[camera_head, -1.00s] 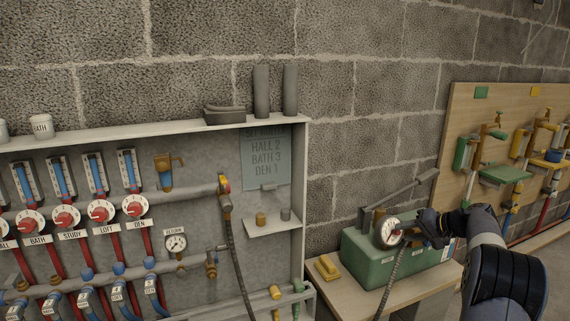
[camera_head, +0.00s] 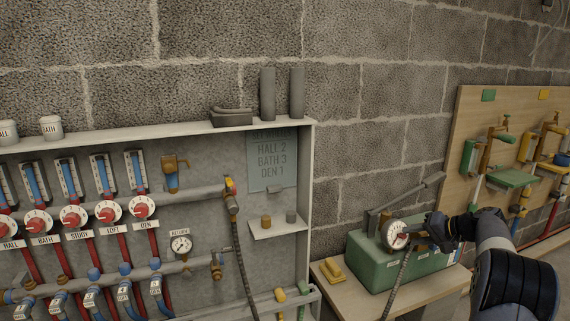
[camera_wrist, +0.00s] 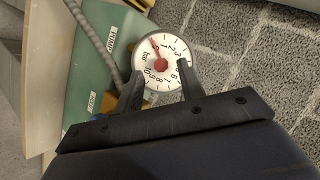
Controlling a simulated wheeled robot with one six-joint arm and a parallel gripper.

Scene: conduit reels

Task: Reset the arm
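My gripper (camera_head: 432,232) is at the right side of the view, close to the round white pressure gauge (camera_head: 396,235) on the green pump box (camera_head: 385,267). In the wrist view its two dark fingers (camera_wrist: 159,84) stand apart. The gauge dial (camera_wrist: 161,62) with its red needle shows between and beyond them. I see nothing held between the fingers. Whether a finger touches the gauge I cannot tell. A little yellow-orange part shows behind the left finger, mostly hidden.
The pump box stands on a wooden bench (camera_head: 345,293) beside a yellow block (camera_head: 332,270). A grey lever (camera_head: 405,198) rises above the box, and a hose (camera_head: 398,285) hangs from the gauge. The manifold cabinet (camera_head: 308,200) is at left, a wooden pipe board (camera_head: 465,110) at right.

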